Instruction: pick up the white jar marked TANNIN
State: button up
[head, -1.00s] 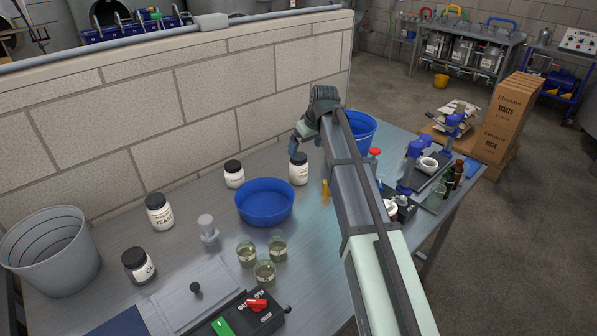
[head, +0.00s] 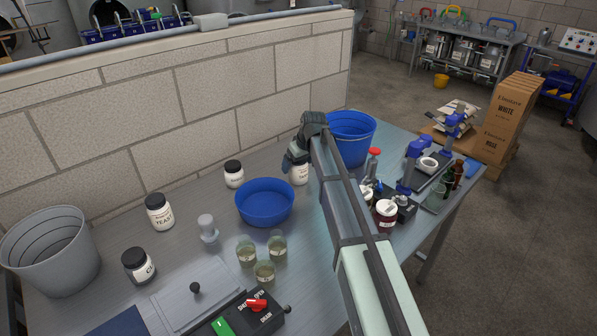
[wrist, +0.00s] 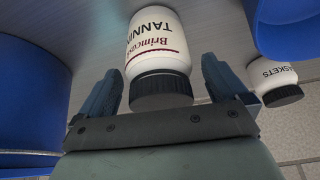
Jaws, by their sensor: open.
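The white jar marked TANNIN (wrist: 155,40) has a black lid and red script above the word. In the wrist view it sits in the gap between the two fingers of my gripper (wrist: 162,66), with visible space at the side of each finger. My gripper is open and holds nothing. In the head view the jar (head: 300,173) stands upright on the bench near the wall, its top and left side partly hidden by my gripper (head: 290,163). Contact between fingers and jar cannot be made out.
A blue basin (head: 264,203) stands left of the jar, a blue bucket (head: 353,143) to its right. The block wall (head: 200,110) runs close behind. Several glass beakers (head: 265,272) stand nearer the front.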

jog(key=shift+w+f, duration=0.1)
jog(key=shift+f, duration=0.15)
jog(key=shift+c, duration=0.5)
jog(key=shift+a, duration=0.1)
jog(key=c, duration=1.1)
